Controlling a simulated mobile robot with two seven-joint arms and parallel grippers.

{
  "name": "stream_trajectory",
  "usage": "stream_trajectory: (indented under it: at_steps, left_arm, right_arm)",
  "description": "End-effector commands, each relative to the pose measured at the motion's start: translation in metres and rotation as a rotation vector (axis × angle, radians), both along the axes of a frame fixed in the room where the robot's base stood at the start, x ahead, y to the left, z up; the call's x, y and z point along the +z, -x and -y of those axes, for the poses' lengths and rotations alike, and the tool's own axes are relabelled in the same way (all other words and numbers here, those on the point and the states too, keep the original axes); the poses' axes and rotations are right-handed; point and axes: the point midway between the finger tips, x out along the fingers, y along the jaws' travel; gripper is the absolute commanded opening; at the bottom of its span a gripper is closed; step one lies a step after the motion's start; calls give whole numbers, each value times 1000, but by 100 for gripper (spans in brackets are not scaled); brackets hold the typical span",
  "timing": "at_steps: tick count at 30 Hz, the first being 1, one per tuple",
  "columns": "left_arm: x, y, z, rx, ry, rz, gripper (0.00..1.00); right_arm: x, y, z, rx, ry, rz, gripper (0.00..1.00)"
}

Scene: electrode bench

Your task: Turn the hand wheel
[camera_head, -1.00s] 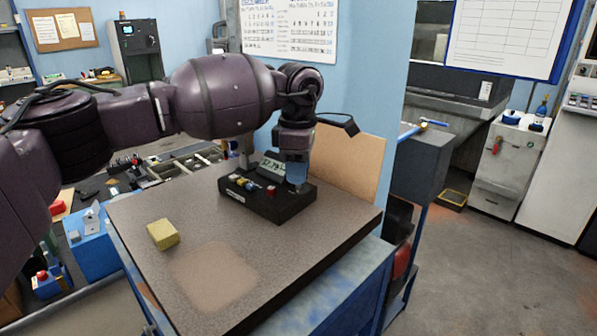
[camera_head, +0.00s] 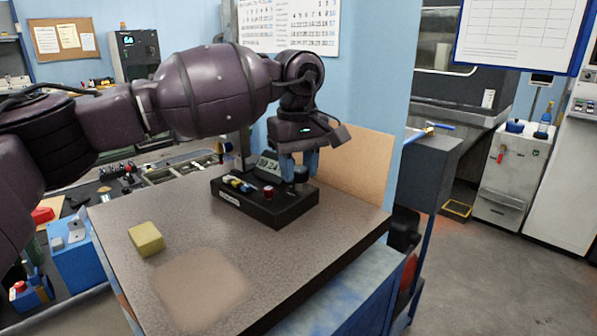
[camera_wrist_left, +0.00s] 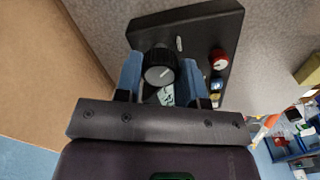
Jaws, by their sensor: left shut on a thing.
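The hand wheel is a dark ribbed knob (camera_head: 301,175) at the right end of a black control box (camera_head: 285,212) on the bench. In the left wrist view the hand wheel (camera_wrist_left: 159,68) shows its round grey top with a pale mark. My left gripper (camera_head: 299,166) reaches down over it, its two blue fingers on either side. In the left wrist view my left gripper (camera_wrist_left: 160,80) is shut on the hand wheel. My right gripper is not in view.
The box also carries a red knob (camera_head: 268,192) close to the hand wheel, and small yellow and blue parts. A yellow block (camera_head: 146,239) lies on the bench top (camera_head: 330,225). A tan board (camera_head: 360,170) stands behind. The bench's front right is clear.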

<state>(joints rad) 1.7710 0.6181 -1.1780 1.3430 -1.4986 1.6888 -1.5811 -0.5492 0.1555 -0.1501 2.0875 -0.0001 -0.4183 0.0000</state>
Motion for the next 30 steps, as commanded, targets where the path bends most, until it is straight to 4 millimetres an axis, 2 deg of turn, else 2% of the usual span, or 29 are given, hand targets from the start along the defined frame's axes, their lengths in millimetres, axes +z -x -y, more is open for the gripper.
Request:
stream_trajectory:
  at_steps: [10, 19, 30]
  left_arm:
    - [-3, -2, 0, -329, 5, -1, 13]
    - [-3, -3, 0, -613, 5, 0, 13]
    - [-3, -3, 0, -961, 5, 1, 13]
  right_arm:
    - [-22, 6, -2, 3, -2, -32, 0]
    - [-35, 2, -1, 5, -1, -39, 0]
    - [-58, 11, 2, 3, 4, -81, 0]
